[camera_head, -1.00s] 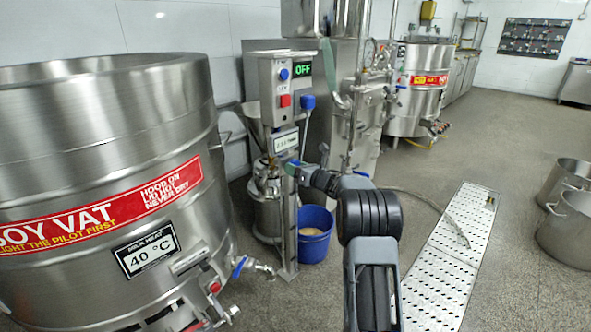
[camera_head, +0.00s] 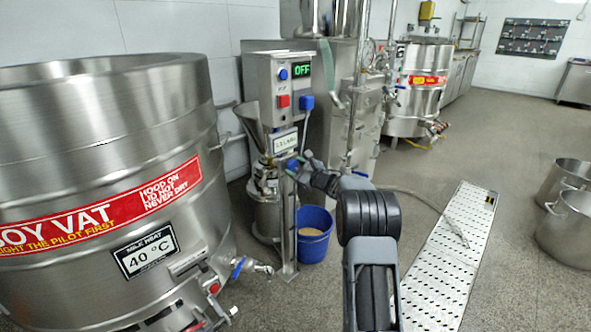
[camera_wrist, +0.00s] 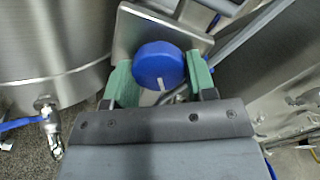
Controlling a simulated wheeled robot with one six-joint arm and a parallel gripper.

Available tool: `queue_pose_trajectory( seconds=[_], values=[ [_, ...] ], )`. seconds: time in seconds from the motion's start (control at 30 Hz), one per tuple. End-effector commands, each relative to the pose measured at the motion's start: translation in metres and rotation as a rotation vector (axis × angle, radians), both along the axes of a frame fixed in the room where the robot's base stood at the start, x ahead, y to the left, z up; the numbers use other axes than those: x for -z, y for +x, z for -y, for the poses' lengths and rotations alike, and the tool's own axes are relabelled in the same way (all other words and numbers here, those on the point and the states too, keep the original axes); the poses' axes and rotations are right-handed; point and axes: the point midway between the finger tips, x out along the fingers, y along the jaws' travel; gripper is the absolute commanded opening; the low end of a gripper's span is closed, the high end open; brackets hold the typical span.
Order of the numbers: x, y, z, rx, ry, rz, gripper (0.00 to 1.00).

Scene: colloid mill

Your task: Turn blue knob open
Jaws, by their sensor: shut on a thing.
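The blue knob (camera_wrist: 158,66) is a round dial with a pale pointer line near its lower edge in the wrist view. It sits on a metal plate (camera_wrist: 133,32) between the green fingers of my gripper (camera_wrist: 160,80), which is shut on it. In the head view my gripper (camera_head: 292,166) is at the control post, just below the small display plate (camera_head: 285,140). The knob is mostly hidden there by my gripper.
The control box (camera_head: 280,82) above carries a blue button, a red button and a green OFF display (camera_head: 302,70). A large steel vat (camera_head: 100,120) stands left. A blue bucket (camera_head: 314,240) stands on the floor beside the post. A perforated floor grate (camera_head: 445,265) lies right.

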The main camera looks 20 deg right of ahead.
Motion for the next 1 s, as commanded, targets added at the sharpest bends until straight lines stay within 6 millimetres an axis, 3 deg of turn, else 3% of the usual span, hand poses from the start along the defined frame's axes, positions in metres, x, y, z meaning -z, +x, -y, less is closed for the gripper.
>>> queue_pose_trajectory(
  seconds=[0.77, 0.8, 1.0],
  values=[
    [0.0014, 0.0000, -0.0003, -0.002, -0.088, 0.038, 0.27],
    [0.0014, 0.0000, -0.0003, -0.002, -0.088, 0.038, 0.52],
    [0.0007, 0.0001, 0.0002, 0.000, -0.088, 0.039, 0.71]
  ],
)
